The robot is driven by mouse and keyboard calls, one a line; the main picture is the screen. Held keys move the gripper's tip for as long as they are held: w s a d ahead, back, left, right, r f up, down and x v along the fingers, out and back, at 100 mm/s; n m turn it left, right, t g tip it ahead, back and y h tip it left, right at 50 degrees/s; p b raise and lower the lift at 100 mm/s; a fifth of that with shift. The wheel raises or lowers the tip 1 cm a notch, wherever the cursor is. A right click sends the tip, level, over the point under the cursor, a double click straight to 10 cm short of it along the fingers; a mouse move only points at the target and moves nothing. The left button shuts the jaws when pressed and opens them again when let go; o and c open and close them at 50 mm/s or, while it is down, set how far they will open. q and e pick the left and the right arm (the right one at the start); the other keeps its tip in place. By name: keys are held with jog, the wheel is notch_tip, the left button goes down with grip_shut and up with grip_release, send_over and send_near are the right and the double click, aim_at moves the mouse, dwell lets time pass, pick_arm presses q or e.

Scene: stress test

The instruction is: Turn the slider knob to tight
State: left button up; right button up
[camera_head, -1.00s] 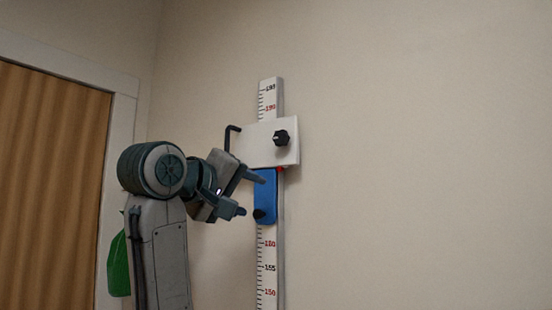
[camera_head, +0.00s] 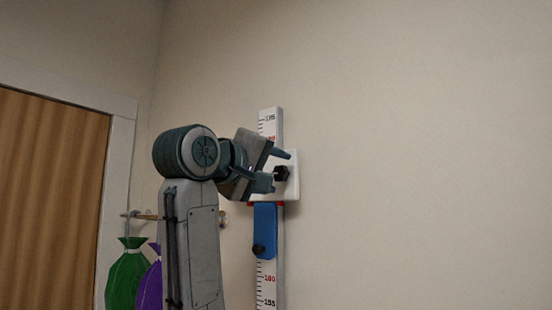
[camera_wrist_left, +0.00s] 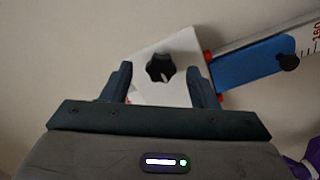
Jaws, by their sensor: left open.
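The slider is a white plate (camera_head: 292,190) on a vertical measuring rail (camera_head: 268,290) fixed to the wall. Its black knob (camera_head: 281,173) sticks out of the plate, and my left gripper (camera_head: 278,169) is right by it. In the left wrist view the lobed knob (camera_wrist_left: 160,68) with a white pointer mark lies between the two open fingertips (camera_wrist_left: 160,72), apart from both. The white plate (camera_wrist_left: 185,45) is behind it. I see no label for tight. My right gripper is in neither view now.
A blue piece (camera_head: 265,228) with a small dark knob (camera_head: 258,250) sits on the rail just under the plate. A green bag (camera_head: 127,275) and a purple bag (camera_head: 150,288) hang at the lower left. The wall right of the rail is bare.

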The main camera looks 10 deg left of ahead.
pick_arm(q)
jog(key=shift+x, duration=0.75)
jog(key=c, duration=1)
jog(key=shift+f+m+b, duration=0.25)
jog(key=shift+m+b, duration=1.3)
jog(key=shift+m, duration=0.15)
jog(key=m+b, duration=0.3)
jog(key=m, duration=0.1)
jog(key=shift+m, duration=0.3)
jog(key=m+b, duration=0.3)
jog(key=m, duration=0.2)
jog(key=shift+r, duration=0.1)
jog(key=m+b, duration=0.2)
jog(key=m, duration=0.2)
jog(key=shift+r+m, duration=0.1)
jog(key=shift+m, duration=0.2)
